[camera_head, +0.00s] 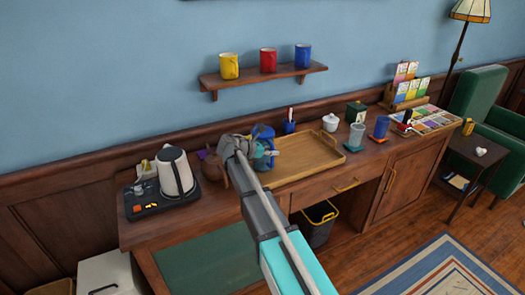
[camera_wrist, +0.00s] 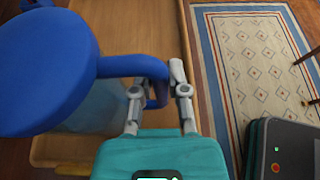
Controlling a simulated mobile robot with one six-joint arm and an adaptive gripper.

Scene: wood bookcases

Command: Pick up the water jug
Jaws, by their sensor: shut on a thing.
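The water jug has a round blue lid, a blue side handle and a see-through bluish body. In the wrist view its lid (camera_wrist: 45,65) fills the left side, and its handle (camera_wrist: 135,66) reaches right between my fingers. My gripper (camera_wrist: 160,88) is shut on the handle. In the head view the jug (camera_head: 264,133) shows as a blue patch at the left end of the wooden tray (camera_head: 325,158).
A kettle (camera_head: 176,172) and a brown teapot (camera_head: 213,167) stand left of the jug. A white lidded pot (camera_head: 330,122), a grey cup (camera_head: 356,135) and a blue cup (camera_head: 381,127) stand to the right. Mugs sit on the wall shelf (camera_head: 265,78) above. The tray's middle is clear.

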